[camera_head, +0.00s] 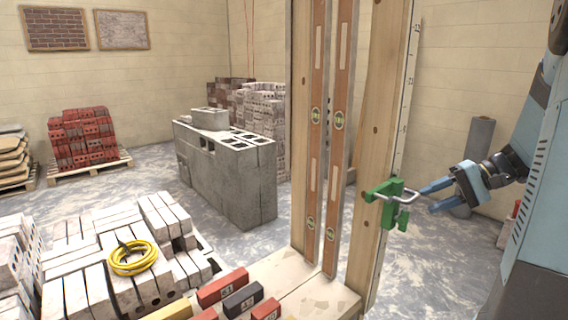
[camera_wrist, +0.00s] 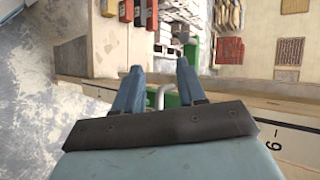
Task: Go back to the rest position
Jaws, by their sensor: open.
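My gripper (camera_head: 440,197) is at the right in the head view, beside a wooden post (camera_head: 381,150).
Two spirit levels (camera_head: 316,130) stand upright beside the post. Numbered bricks (camera_head: 243,301) lie on the bench below. A yellow hose coil (camera_head: 132,258) lies on stacked blocks at the left. A grey block wall (camera_head: 230,172) stands behind. Open floor (camera_head: 445,255) shows below my gripper.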

